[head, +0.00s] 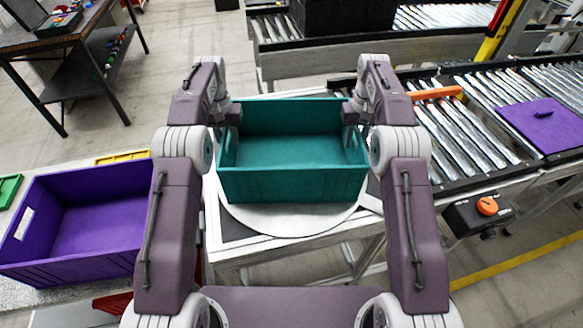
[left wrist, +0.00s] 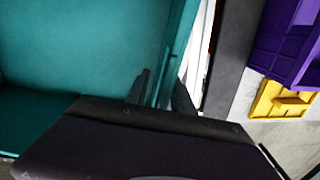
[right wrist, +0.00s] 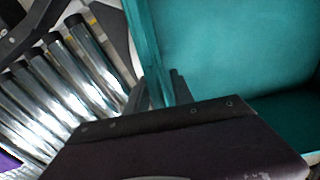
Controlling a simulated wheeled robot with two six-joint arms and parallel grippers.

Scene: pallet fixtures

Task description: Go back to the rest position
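A teal crate (head: 292,184) stands upright on a round pale plate in front of me and looks empty inside. My left gripper (head: 230,135) is at the crate's left wall. In the left wrist view its fingers (left wrist: 162,92) stand on either side of that wall, with slight gaps, so it looks open. My right gripper (head: 352,135) is at the crate's right wall. In the right wrist view its fingers (right wrist: 160,92) likewise straddle the wall and look open. The crate's wall also shows in the left wrist view (left wrist: 180,45) and the right wrist view (right wrist: 147,45).
The round plate (head: 290,221) sits on a bench. A purple crate (head: 85,258) stands at left beside a yellow item (head: 122,157). Roller conveyors (head: 462,138) run at right, with a purple panel (head: 545,125) and an orange-knobbed control box (head: 482,212). Another conveyor lies behind.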

